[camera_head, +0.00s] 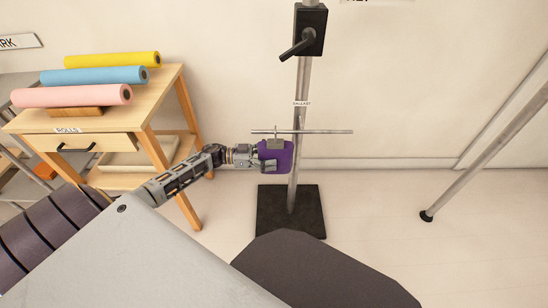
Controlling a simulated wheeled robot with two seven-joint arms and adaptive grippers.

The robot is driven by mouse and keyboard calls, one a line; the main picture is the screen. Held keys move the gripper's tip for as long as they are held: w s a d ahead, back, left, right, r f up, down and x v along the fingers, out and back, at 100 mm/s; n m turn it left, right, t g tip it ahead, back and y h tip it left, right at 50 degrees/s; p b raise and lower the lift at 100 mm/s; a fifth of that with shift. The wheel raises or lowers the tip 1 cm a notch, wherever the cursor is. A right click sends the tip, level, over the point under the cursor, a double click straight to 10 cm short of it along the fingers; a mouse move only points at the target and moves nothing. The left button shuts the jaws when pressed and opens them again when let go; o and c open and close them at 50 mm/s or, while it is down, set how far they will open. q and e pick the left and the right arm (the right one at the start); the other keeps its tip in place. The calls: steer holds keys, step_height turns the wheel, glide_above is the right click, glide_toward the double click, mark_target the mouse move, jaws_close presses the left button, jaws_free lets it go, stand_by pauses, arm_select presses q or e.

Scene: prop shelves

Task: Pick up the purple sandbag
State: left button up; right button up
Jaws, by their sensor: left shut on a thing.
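The purple sandbag (284,157) is at the crossbar (325,131) of the metal stand, in front of or beside its pole. A small grey piece shows at its top, near the bar; I cannot tell whether the bag still hangs on the bar. My left gripper (269,157) reaches in from the left and is shut on the sandbag's left side. My right gripper is not in view.
The stand's pole (299,90) rises from a black square base (290,211). A wooden table (107,120) with yellow, blue and pink rolls is at the left. A slanted metal leg (480,160) stands at the right. The floor between is clear.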

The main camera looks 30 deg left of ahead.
arm_select(q)
steer(key=shift+r, duration=0.3)
